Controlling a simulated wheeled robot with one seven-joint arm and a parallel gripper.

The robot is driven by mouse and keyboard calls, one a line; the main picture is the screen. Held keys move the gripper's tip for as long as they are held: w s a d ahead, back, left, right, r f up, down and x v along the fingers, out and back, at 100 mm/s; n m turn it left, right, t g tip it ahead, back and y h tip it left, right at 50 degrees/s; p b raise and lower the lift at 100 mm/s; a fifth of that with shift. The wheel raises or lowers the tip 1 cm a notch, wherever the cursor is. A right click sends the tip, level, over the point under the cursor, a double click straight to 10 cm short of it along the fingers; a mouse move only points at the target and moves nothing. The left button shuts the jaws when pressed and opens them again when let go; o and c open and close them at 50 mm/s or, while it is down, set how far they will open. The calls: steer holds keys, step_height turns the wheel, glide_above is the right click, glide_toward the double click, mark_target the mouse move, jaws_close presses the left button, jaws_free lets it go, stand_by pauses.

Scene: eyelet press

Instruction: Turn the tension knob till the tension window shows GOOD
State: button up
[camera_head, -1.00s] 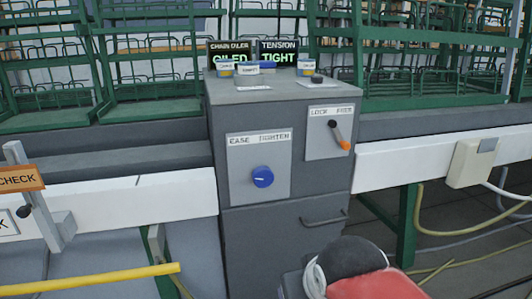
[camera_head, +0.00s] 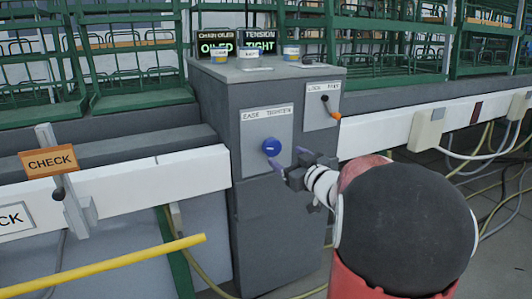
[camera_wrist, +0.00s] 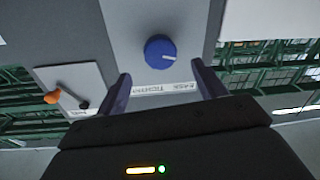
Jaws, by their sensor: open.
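The blue tension knob (camera_head: 271,147) sits on a light plate labelled EASE TIGHTEN (camera_head: 265,113) on the front of the grey cabinet. The tension window (camera_head: 260,42) on the cabinet top reads TIGHT. My gripper (camera_head: 288,160) is in front of the knob, just right of it in the head view. In the wrist view the knob (camera_wrist: 160,51) lies ahead, between and beyond the two spread fingers of my gripper (camera_wrist: 160,82), with its white mark pointing right. The fingers are open and empty; whether one touches the knob is unclear.
A lever with an orange grip (camera_head: 336,115) is on a LOCK plate to the right. The chain oiler window (camera_head: 216,44) reads OILED. Small tins stand on the cabinet top (camera_head: 230,72). A yellow rail (camera_head: 130,262) and CHECK sign (camera_head: 50,162) are at left.

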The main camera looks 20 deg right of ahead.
mark_target(274, 149)
steer(key=w, duration=0.7)
steer(key=shift+w+a, duration=0.1)
steer(key=shift+a, duration=0.25)
steer(key=shift+c, duration=0.4)
steer(key=c, duration=0.9)
steer(key=n+b, duration=0.2)
steer(key=n, duration=0.1)
steer(key=shift+f, duration=0.1)
steer(key=shift+a+n+g+b, duration=0.1)
steer(key=shift+n+g+b, duration=0.2)
steer(key=shift+n+b, duration=1.6)
steer(key=shift+n+p, duration=0.45)
steer(key=shift+n, duration=0.05)
